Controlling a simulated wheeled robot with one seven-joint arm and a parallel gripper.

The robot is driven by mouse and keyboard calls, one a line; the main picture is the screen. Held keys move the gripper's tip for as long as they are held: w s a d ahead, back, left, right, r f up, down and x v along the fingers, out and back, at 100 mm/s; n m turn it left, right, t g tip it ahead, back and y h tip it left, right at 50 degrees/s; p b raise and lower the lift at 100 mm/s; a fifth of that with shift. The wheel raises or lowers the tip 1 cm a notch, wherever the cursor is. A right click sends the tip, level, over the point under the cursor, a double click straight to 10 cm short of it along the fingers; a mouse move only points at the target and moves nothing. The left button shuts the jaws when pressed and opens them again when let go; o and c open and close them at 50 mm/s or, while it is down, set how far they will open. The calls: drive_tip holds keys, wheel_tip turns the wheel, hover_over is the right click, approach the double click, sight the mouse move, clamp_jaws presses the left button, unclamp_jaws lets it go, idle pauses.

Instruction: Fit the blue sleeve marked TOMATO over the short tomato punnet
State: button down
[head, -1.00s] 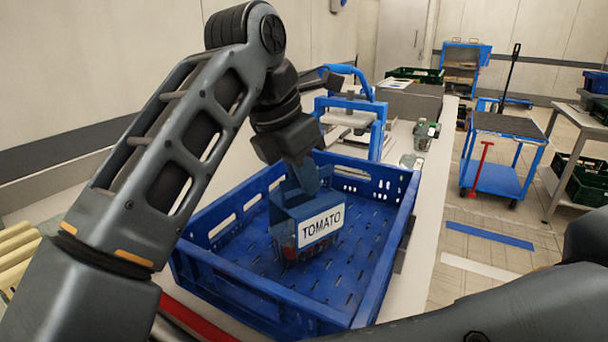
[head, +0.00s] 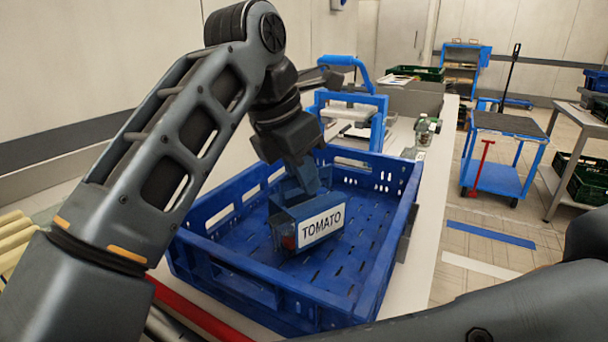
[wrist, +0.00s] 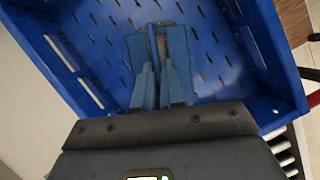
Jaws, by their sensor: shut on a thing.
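The blue sleeve marked TOMATO (head: 322,223) is inside the blue crate, low over its floor, with its white label facing me. A bit of red (head: 289,242) shows at the sleeve's left end, apparently the tomato punnet; the rest of the punnet is hidden by the sleeve. My gripper (head: 306,190) comes down from above and is shut on the sleeve's top. In the wrist view the two fingers (wrist: 157,72) close on the middle of the sleeve (wrist: 178,45). I cannot tell whether the sleeve is fully seated.
The blue slatted crate (head: 385,225) surrounds the sleeve, with its walls close to my arm and bare floor around the sleeve. Behind it stands a blue frame (head: 378,115). A clear container with green and red (head: 421,132) stands on the white surface to the right.

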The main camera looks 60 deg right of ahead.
drive_tip(key=shift+f+b, duration=1.1)
drive_tip(key=shift+b, duration=0.3)
idle(0.4)
drive_tip(key=c, duration=1.1)
unclamp_jaws()
drive_tip(key=shift+f, duration=0.15)
drive_tip(key=shift+c, duration=0.2)
drive_tip(key=o, duration=0.3)
drive_tip(key=shift+r, duration=0.3)
drive_tip(key=shift+r+p, duration=1.25)
drive_tip(key=shift+r, duration=2.15)
